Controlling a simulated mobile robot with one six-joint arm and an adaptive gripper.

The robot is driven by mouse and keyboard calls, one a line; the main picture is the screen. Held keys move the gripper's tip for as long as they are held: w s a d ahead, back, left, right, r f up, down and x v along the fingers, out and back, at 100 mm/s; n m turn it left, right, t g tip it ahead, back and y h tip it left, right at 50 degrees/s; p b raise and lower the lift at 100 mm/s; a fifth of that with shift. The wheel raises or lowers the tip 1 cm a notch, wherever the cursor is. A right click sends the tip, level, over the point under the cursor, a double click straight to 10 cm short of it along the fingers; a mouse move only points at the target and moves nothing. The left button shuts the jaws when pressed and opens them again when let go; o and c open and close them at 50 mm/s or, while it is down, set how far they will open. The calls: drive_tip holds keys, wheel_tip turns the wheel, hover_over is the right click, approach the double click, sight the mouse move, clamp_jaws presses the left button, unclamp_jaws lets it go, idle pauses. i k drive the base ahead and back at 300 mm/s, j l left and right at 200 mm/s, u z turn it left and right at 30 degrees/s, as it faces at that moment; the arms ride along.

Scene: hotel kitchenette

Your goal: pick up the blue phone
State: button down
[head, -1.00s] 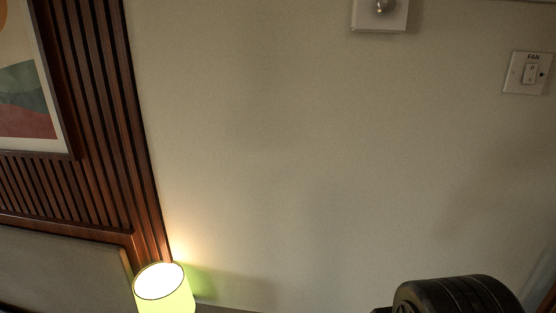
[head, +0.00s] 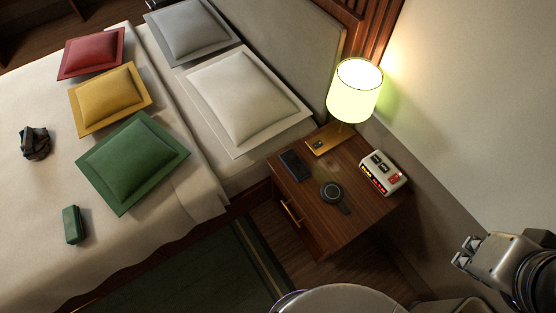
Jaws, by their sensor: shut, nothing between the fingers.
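No clearly blue phone shows in the head view. A dark slab-like object (head: 295,165) lies on the wooden nightstand (head: 365,222); its colour looks near black, and I cannot tell whether it is a phone or a remote. A gold, phone-like object (head: 323,140) lies behind it, by the lamp's base. My gripper (head: 461,253) is at the lower right, shut and empty, apart from the nightstand and to the right of it.
The nightstand also holds a lit lamp (head: 355,90), a dark round watch-like object (head: 332,192) and a white box-shaped device (head: 383,173). The bed (head: 190,235) at left carries several cushions, a green case (head: 72,225) and a dark bundle (head: 35,143). A wall bounds the right.

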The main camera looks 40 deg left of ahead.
sight(300, 171)
drive_tip(key=j+u, duration=0.15)
drive_tip(key=u, duration=1.25)
drive_tip(key=i+j+u, duration=0.1)
drive_tip(key=i+u, duration=0.15)
drive_tip(key=i, duration=0.15)
